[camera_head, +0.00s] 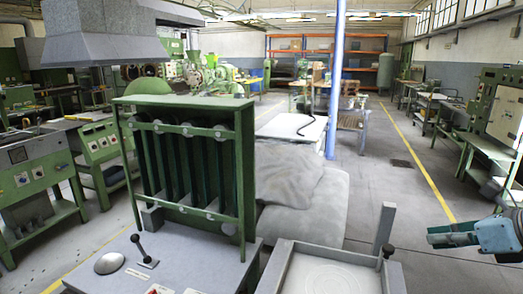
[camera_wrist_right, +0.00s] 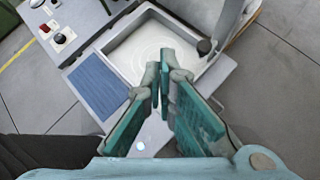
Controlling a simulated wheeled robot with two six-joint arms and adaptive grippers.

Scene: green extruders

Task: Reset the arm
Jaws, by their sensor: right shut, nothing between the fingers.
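My right gripper (camera_head: 452,237) shows at the lower right edge of the head view, with teal fingers pointing left. It hangs in the air to the right of the grey machine tray (camera_head: 395,276). In the right wrist view the gripper (camera_wrist_right: 163,75) has its two fingertips together, with nothing between them. Behind the fingertips lies the white-floored tray (camera_wrist_right: 199,89) of the machine. My left gripper does not show in either view.
A green-framed machine (camera_head: 247,170) with a black lever (camera_head: 143,250) stands in front. A grey covered bulk (camera_head: 325,205) sits behind it. A blue pole (camera_head: 335,80) rises beyond. A bench with a cabinet (camera_head: 500,115) lines the right. Open floor (camera_head: 400,190) lies between.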

